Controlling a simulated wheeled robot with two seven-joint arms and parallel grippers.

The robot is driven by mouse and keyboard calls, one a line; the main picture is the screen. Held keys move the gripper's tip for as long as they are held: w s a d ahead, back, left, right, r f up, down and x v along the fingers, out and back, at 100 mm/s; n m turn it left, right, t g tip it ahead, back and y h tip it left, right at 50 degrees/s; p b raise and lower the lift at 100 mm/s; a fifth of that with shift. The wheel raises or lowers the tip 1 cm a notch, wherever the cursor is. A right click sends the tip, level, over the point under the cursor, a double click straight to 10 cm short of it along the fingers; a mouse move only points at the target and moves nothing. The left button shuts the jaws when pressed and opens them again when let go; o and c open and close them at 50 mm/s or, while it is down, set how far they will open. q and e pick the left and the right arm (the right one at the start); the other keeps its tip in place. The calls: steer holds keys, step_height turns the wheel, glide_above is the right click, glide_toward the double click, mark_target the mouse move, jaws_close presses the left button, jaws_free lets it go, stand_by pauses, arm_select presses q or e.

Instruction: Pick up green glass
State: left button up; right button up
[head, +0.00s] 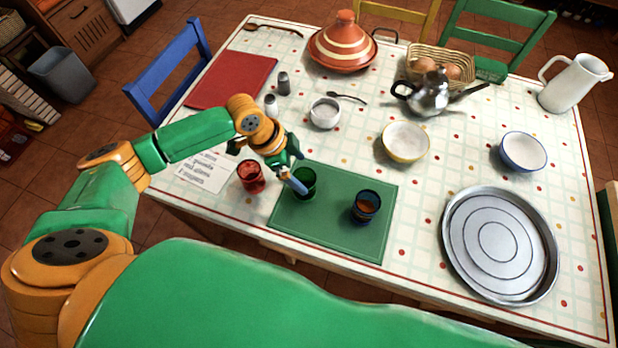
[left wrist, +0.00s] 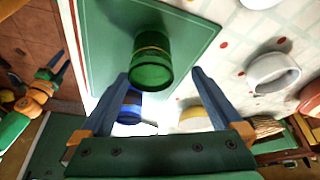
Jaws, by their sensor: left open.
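The green glass (head: 308,184) stands on the green mat (head: 335,232), near its left edge. My left gripper (head: 292,181) is right beside it, with one blue finger in front of the glass's left side.
A red glass (head: 250,177) stands left of the mat, close to my left arm. A dark blue glass (head: 366,206) stands on the mat to the right. A white sugar bowl (head: 325,114) lies behind, and a round metal tray (head: 500,285) is at right.

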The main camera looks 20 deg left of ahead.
arm_select(q)
steer(key=shift+s+f, duration=0.15)
steer(key=shift+s, duration=0.45)
steer(key=shift+s+d+f, duration=0.15)
steer(key=shift+s+f, duration=0.05)
steer(key=shift+f, duration=0.05)
steer(key=x, duration=0.6)
steer(key=shift+w+d+f, duration=0.1)
steer(key=shift+w+f, duration=0.2)
steer(key=shift+w, duration=0.05)
steer(key=shift+s, duration=0.1)
steer(key=c, duration=1.5)
